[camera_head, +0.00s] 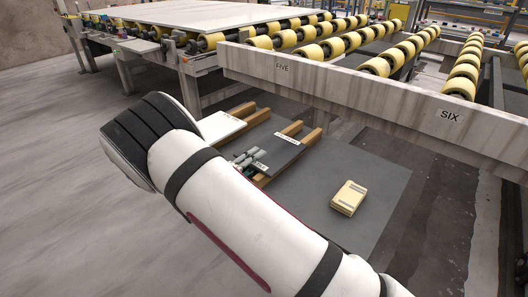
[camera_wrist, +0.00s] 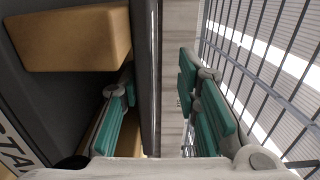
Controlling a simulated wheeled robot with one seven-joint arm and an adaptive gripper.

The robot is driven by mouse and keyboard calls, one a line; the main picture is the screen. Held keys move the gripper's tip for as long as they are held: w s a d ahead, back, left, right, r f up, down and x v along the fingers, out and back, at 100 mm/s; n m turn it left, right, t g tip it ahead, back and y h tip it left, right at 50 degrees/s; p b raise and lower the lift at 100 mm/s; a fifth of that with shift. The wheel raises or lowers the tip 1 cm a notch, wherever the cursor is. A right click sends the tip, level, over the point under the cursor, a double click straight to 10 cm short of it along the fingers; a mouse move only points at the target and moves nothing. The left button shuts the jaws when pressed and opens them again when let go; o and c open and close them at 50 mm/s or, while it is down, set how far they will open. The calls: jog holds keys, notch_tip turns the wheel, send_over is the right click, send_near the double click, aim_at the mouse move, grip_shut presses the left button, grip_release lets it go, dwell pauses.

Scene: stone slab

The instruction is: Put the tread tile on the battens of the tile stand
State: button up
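In the head view a dark grey slab (camera_head: 283,153) with white labels too small to read lies among wooden battens (camera_head: 304,137); I cannot tell tile from stand there. My gripper (camera_head: 246,160) is at its left edge, partly hidden by my arm. In the wrist view my gripper (camera_wrist: 160,115) has its teal-padded fingers apart. A dark, thin edge (camera_wrist: 146,70), perhaps the tread tile's, runs between them, with a gap to the right finger. A wooden batten (camera_wrist: 75,38) lies on a dark surface (camera_wrist: 28,95) at the left, beside a partly cut-off label.
A pale slab (camera_head: 220,125) lies behind my gripper. A small yellowish stack (camera_head: 348,197) sits on the grey mat (camera_head: 375,215) to the right. Roller conveyor beams marked FIVE and SIX (camera_head: 400,110) stand behind. Floor at left is clear.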

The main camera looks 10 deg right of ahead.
jog(key=p+v, duration=0.1)
jog(key=v, duration=0.6)
jog(key=shift+r+p, duration=0.15)
jog(key=shift+p, duration=0.15)
jog(key=o, duration=1.7)
jog(key=v, duration=1.2)
jog(key=shift+w, duration=0.1)
